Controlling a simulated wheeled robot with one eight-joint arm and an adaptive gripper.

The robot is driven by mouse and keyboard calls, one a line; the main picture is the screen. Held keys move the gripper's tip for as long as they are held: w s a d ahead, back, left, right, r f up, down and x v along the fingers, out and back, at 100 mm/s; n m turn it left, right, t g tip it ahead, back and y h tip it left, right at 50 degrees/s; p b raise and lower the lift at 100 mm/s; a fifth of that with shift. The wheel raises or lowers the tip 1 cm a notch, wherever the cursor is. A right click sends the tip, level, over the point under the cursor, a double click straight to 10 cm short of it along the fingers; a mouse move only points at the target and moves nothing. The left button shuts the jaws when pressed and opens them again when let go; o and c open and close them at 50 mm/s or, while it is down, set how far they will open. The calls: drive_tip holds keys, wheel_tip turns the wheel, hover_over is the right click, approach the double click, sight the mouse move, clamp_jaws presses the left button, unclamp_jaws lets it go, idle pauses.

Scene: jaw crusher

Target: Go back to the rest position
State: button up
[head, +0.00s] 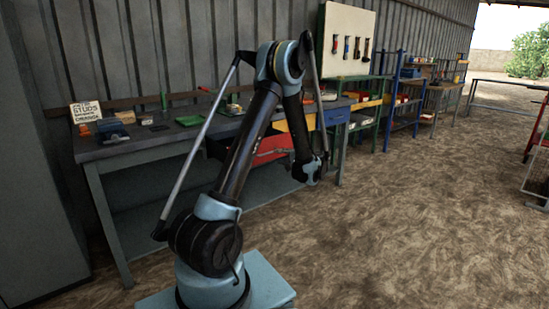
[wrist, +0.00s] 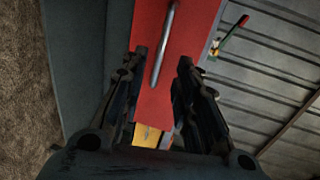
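My gripper (wrist: 162,62) is open, with its two dark fingers spread apart in the wrist view. Nothing is held between them. A red drawer front (wrist: 182,70) with a silver bar handle (wrist: 161,48) lies beyond the fingers; I cannot tell the exact gap. In the head view my arm stands raised and bent in the middle, its end hanging down in front of the workbench. The red drawer (head: 272,148) shows there beside the arm's end, partly hidden by my arm. The gripper's fingers are hard to make out in that view.
The grey workbench (head: 150,148) runs along the corrugated wall, carrying a sign (head: 86,111), a green tray (head: 190,121) and small items. A blue drawer (head: 337,116), a tool board (head: 347,38) and shelves (head: 408,95) are farther right.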

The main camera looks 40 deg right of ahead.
drive_tip(key=shift+s+r, duration=0.15)
drive_tip(key=shift+s, duration=0.4)
drive_tip(key=w+a+r+n+g+y, duration=0.1)
drive_tip(key=w+a+r+n+g, duration=0.1)
drive_tip(key=a, duration=0.7)
drive_tip(key=w+a+r+n+g+y, duration=0.1)
drive_tip(key=w+a+r+n+g, duration=0.15)
drive_tip(key=a, duration=0.75)
drive_tip(key=w+a+r+n+g+y, duration=0.1)
drive_tip(key=w+a+r+g, duration=0.15)
drive_tip(key=a, duration=0.65)
drive_tip(key=s+a+r+n+g, duration=0.1)
drive_tip(key=s+a+n, duration=0.25)
drive_tip(key=a, duration=0.75)
drive_tip(key=s+a+f+n+g, duration=0.1)
drive_tip(key=s+a+n+g, duration=0.25)
drive_tip(key=s+a, duration=0.9)
drive_tip(key=s+a+f+n+g+h, duration=0.1)
drive_tip(key=s+f+n+h, duration=0.1)
drive_tip(key=s, duration=0.6)
drive_tip(key=s+a+f+n+g+h, duration=0.1)
drive_tip(key=s+a+f+n+h, duration=0.1)
drive_tip(key=s+f, duration=0.2)
drive_tip(key=s, duration=0.3)
drive_tip(key=shift+s+n, duration=0.35)
drive_tip(key=shift+s, duration=0.05)
